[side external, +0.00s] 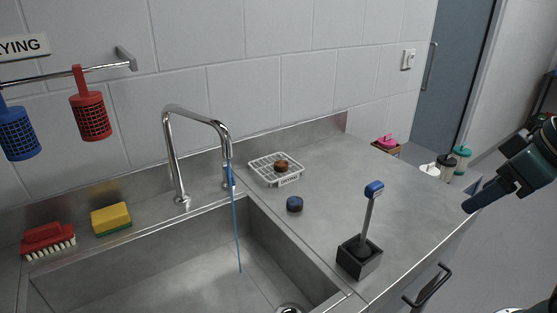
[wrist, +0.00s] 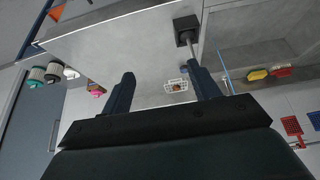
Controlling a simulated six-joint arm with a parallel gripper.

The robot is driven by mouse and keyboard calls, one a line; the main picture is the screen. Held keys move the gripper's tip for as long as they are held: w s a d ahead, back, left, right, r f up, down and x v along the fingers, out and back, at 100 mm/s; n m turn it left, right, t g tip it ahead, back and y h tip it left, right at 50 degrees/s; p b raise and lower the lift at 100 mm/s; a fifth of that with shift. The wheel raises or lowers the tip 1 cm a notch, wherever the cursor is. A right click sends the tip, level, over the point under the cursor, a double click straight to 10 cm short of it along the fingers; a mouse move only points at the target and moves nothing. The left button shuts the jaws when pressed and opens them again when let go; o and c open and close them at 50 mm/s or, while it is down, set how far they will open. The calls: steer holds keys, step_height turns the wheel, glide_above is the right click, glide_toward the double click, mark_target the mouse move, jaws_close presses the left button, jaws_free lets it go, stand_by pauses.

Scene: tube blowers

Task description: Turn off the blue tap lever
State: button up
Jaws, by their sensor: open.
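A chrome gooseneck tap (side external: 172,150) stands behind the sink. A small blue part (side external: 230,176) sits at its spout end, and a thin blue stream (side external: 238,235) runs into the basin. A grey upright lever with a blue top (side external: 374,189) stands in a dark square box (side external: 359,260) on the counter's front right. Which blue part is the tap lever I cannot tell for sure. My gripper (side external: 480,202) is at the far right, apart from both. In the wrist view my gripper (wrist: 162,74) is open and empty; its right finger partly covers the upright lever (wrist: 192,50).
A white wire rack (side external: 262,172) with a brown round piece and a dark blue puck (side external: 294,204) lie on the counter. Cups (side external: 445,163) stand at the far right. The right counter is mostly clear.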

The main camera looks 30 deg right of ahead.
steer(key=c, duration=0.5)
steer(key=shift+w+d+r, duration=0.1)
steer(key=shift+w+r, duration=0.05)
steer(key=shift+w, duration=0.4)
steer(key=shift+c, duration=0.6)
steer(key=w+a+f+n+t+h, duration=0.15)
steer(key=w+n, duration=0.25)
steer(key=w, duration=0.5)
steer(key=w+a+f+n+t+h, duration=0.15)
steer(key=w+n, duration=0.25)
steer(key=w, duration=0.6)
steer(key=w+f+n+h, duration=0.1)
steer(key=w+n+h, duration=0.25)
steer(key=w, duration=0.55)
steer(key=w+a+f+n+t, duration=0.3)
steer(key=w+a+f+n, duration=0.3)
steer(key=w+a+n, duration=0.25)
steer(key=a+f+n+t+y, duration=0.1)
steer(key=a+f+n+t, duration=0.4)
steer(key=a+n, duration=0.7)
step_height(320, 180, down, 3)
steer(key=shift+a+r+n+t, duration=0.1)
steer(key=shift+a+n+t, duration=0.2)
steer(key=shift+a, duration=0.05)
